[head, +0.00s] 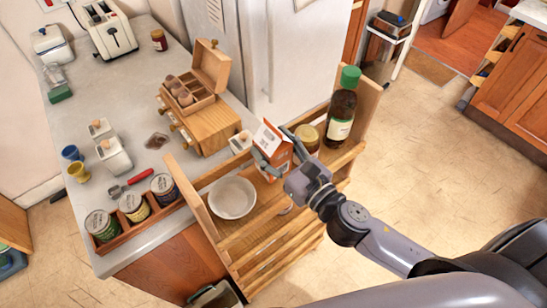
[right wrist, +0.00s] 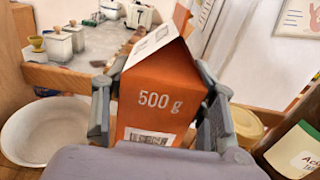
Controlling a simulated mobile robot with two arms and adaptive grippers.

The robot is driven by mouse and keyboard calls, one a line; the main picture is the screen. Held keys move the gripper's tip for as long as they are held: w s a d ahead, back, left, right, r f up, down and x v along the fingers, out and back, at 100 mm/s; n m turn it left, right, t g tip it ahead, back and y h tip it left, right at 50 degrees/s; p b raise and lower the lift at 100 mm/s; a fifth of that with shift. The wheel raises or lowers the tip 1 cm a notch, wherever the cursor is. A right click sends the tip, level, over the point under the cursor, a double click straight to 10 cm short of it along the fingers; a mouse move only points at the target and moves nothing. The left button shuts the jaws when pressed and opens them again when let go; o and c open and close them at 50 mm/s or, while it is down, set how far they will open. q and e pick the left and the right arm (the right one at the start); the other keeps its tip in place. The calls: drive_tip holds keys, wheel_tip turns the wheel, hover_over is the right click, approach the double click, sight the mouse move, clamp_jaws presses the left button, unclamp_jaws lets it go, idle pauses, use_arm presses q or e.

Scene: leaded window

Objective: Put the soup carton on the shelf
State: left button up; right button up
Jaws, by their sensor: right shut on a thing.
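The soup carton (head: 272,150) is orange with a white gabled top. In the right wrist view the carton (right wrist: 160,85) shows "500 g" and a barcode. My right gripper (head: 275,147) is shut on it, with a finger on each side. The carton is roughly upright, over the wooden shelf rack (head: 189,196), between a white bowl (head: 232,197) and a jar (head: 307,138). I cannot tell whether its base touches the shelf; the gripper hides it in the wrist view. My left gripper is not in view.
A dark bottle with a green cap (head: 341,112) stands at the far right end of the rack. A grey counter (head: 120,195) on the left holds a wooden drawer box (head: 200,122), canisters and tins. A white fridge (head: 285,50) stands behind. Floor at right is clear.

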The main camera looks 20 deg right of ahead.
sight(282, 166)
wheel_tip(282, 166, down, 4)
drive_tip(key=shift+r+b, duration=0.25)
drive_tip(key=shift+b, duration=0.25)
drive_tip(key=shift+f, duration=0.2)
drive_tip(key=o, duration=1.7)
